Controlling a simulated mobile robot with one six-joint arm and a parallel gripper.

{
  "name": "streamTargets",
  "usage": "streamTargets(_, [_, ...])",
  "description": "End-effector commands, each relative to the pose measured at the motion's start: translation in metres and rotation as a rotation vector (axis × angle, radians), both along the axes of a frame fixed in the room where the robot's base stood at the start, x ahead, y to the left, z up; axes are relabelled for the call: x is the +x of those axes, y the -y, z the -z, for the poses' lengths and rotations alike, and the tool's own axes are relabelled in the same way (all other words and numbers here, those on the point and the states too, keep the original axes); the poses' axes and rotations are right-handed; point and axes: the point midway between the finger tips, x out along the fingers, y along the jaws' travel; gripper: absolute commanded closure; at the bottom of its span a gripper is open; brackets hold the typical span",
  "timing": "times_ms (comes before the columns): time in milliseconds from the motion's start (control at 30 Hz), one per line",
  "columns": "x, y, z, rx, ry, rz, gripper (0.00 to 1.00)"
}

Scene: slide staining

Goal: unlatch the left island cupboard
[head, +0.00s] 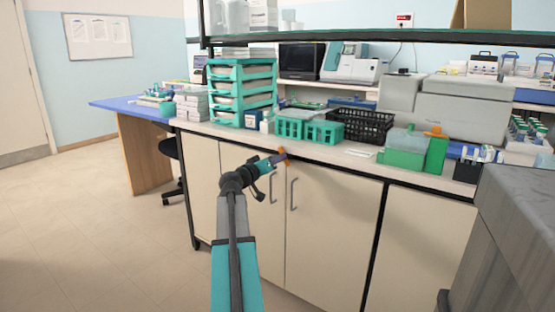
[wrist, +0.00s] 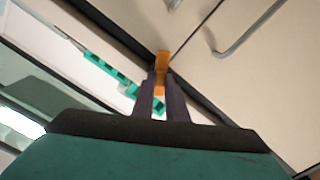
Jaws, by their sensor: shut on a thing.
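The island cupboard has two cream doors, a left door (head: 240,165) and a right door (head: 330,230), with a seam between them. A small orange latch (head: 287,162) sits at the top of the seam, just under the worktop edge. It looks roughly upright in the head view. My gripper (head: 278,159) reaches it from the left. In the wrist view, the dark fingers (wrist: 160,98) are shut on the orange latch (wrist: 162,62), whose near part lies between them. The fingers hide some of the latch.
Bar handles stand out from the left door (head: 271,187) and the right door (head: 292,194), close below my gripper. The worktop (head: 350,162) above carries green baskets (head: 323,133) and a black crate (head: 362,125). A grey block (head: 520,220) stands at the right.

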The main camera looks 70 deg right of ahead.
Motion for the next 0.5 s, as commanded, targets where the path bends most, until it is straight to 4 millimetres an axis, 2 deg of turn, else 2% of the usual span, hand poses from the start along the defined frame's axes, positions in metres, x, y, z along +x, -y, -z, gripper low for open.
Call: streamTargets(500, [0.0026,0.0031,-0.0045,0.120,-0.478,-0.005,1.00])
